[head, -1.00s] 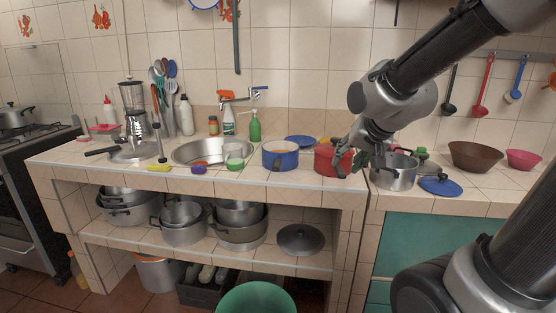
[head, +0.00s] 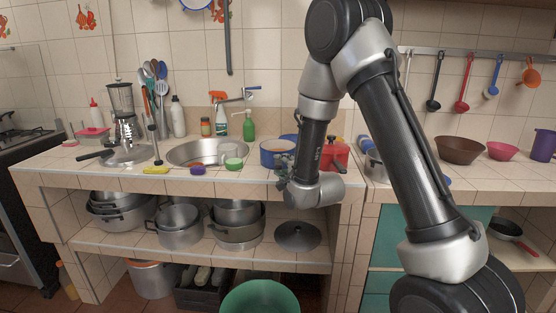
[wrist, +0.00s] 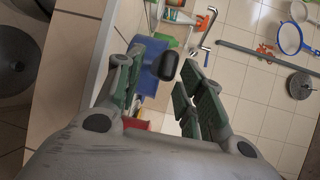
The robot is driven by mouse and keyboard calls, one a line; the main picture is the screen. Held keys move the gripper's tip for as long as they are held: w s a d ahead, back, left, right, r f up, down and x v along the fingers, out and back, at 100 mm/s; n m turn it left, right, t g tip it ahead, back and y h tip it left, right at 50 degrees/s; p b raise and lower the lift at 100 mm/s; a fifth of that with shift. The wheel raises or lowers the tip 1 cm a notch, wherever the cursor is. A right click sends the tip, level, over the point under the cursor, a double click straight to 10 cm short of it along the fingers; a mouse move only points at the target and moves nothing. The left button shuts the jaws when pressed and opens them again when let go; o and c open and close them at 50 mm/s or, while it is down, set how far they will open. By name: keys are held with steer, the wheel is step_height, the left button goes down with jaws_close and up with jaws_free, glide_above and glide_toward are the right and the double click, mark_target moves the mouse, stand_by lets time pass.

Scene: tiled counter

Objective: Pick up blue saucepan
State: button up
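The blue saucepan (head: 268,155) stands on the counter near its front edge, right of the sink, partly hidden by my arm in the head view. In the wrist view its blue wall (wrist: 146,60) shows beyond the fingers, with a dark handle end (wrist: 165,66) pointing toward me, in line with the gap between them. My gripper (wrist: 163,92) is open and looks empty, one finger on each side of that gap. In the head view my gripper (head: 283,172) is at the counter's front edge, just in front of the saucepan. Contact cannot be told.
A red pot (head: 335,153) stands right of the saucepan, behind my arm. The sink (head: 205,152) with a green-and-white item (head: 233,162) lies to the left. A green soap bottle (head: 248,127) stands behind. Pots (head: 181,226) and a lid (head: 298,235) sit on the shelf below.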

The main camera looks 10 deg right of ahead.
mark_target(277, 162)
steer(key=x, duration=0.4)
steer(key=shift+w+a+f, duration=0.15)
steer(key=shift+w, duration=0.2)
steer(key=shift+c, duration=0.4)
jaws_close()
